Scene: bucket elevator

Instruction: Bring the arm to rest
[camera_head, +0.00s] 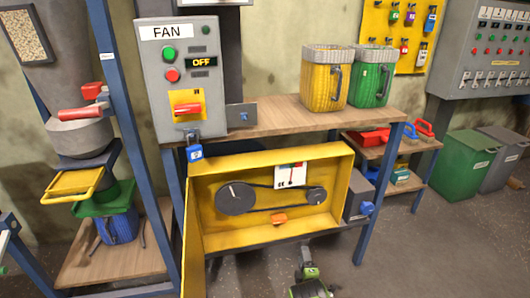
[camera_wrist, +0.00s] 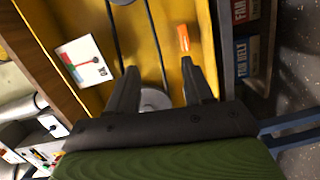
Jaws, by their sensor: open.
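My gripper (camera_wrist: 159,64) is open in the wrist view, its two dark fingers apart with nothing between them. The fingers point at the open yellow belt box (camera_wrist: 178,62), with a grey pulley (camera_wrist: 155,98) partly hidden low between them. In the head view, part of my green and dark arm shows at the bottom centre, in front of the yellow belt box (camera_head: 300,225). Inside the box, a black belt runs around a large pulley (camera_head: 236,199) and a small pulley (camera_head: 316,195). An orange piece (camera_head: 279,219) sits below the belt.
A FAN control box (camera_head: 183,95) reads OFF, with a blue padlock (camera_head: 195,153) below. Yellow (camera_head: 322,85) and green (camera_head: 368,88) buckets stand on the wooden bench (camera_head: 275,112). Blue posts stand left and right. Bare floor (camera_head: 420,255) lies at the lower right.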

